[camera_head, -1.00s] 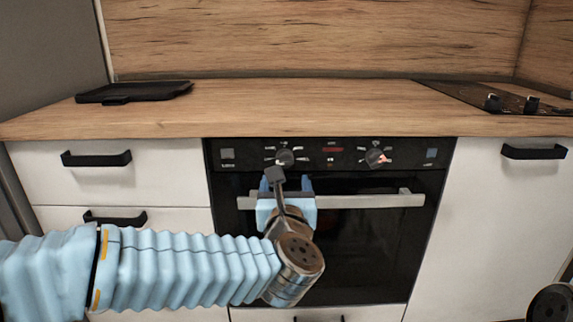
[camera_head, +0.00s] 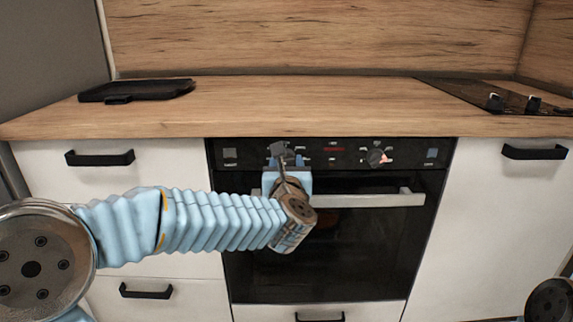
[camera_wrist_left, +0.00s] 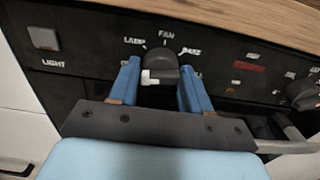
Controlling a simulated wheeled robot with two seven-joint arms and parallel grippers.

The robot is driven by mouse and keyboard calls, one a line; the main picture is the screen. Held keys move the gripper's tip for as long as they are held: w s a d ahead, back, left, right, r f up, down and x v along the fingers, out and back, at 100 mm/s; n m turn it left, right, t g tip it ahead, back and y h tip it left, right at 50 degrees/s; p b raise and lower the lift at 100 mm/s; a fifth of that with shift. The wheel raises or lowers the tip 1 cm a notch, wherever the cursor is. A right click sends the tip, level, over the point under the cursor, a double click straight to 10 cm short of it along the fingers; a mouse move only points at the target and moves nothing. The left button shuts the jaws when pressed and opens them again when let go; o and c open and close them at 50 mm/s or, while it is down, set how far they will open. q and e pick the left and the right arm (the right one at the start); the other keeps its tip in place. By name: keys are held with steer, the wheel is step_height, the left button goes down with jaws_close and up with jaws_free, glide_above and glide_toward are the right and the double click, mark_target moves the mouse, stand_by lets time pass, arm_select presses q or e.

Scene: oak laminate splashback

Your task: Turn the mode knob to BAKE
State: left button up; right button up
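The mode knob (camera_wrist_left: 162,66) is a dark round knob on the black oven panel, with LAMP, FAN and BAKE printed around its upper side. BAKE is at its upper right. A white mark on the knob lies at its lower left, away from BAKE. My left gripper (camera_wrist_left: 160,72) is open, its two blue fingers on either side of the knob, with gaps visible. In the head view my left gripper (camera_head: 287,160) is at the panel's left dial and mostly hides it. My right gripper is not in view.
The oven handle (camera_head: 375,200) runs below. A LIGHT button (camera_wrist_left: 42,38) is left of the mode knob. A black tray (camera_head: 135,90) and a hob (camera_head: 500,97) are on the worktop.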

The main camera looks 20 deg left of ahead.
arm_select(q)
steer(key=c, duration=0.6)
